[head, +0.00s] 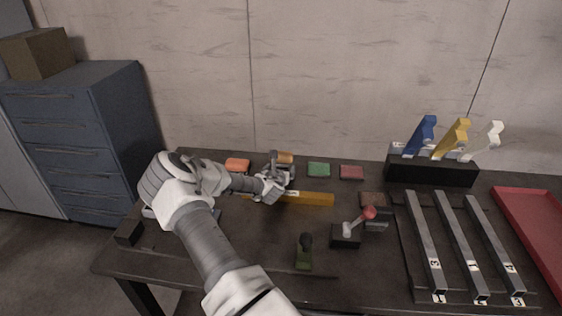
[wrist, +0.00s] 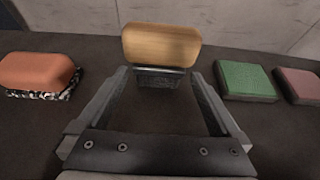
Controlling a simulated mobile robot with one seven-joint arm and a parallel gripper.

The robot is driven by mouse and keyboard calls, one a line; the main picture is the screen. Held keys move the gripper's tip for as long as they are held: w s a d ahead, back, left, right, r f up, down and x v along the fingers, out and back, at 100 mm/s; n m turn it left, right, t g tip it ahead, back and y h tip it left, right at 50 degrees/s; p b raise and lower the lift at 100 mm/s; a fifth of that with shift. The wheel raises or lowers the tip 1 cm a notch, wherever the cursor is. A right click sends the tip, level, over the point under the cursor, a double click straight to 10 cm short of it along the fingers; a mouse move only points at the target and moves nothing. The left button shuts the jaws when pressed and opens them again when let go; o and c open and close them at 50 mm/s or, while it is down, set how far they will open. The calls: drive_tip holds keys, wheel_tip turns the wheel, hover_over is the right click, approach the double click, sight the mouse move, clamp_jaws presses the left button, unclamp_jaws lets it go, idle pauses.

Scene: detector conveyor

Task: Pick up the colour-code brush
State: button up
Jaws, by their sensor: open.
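A brush-like thing with a rounded tan wooden top (wrist: 161,45) and a dark lower part stands straight ahead in the wrist view. In the head view its wooden top (head: 285,157) shows just beyond my gripper (head: 278,172). My gripper (wrist: 160,80) is open, with one finger on each side of the dark lower part and nothing clasped. I cannot tell whether the fingers touch it. An orange block with a speckled base (wrist: 40,73) lies to the left; it also shows in the head view (head: 237,164). No label marks which is the colour-code brush.
A green pad (wrist: 246,80) and a dark red pad (wrist: 300,86) lie to the right. A yellow bar (head: 315,199) lies in front of my gripper. A red-knobbed lever (head: 369,212), a rack of numbered bars (head: 455,245) and a red tray (head: 535,225) are farther right.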

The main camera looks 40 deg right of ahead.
sight(280, 166)
drive_tip(key=shift+x, duration=1.95)
drive_tip(key=c, duration=1.3)
drive_tip(key=shift+o, duration=0.2)
drive_tip(key=shift+r, duration=0.15)
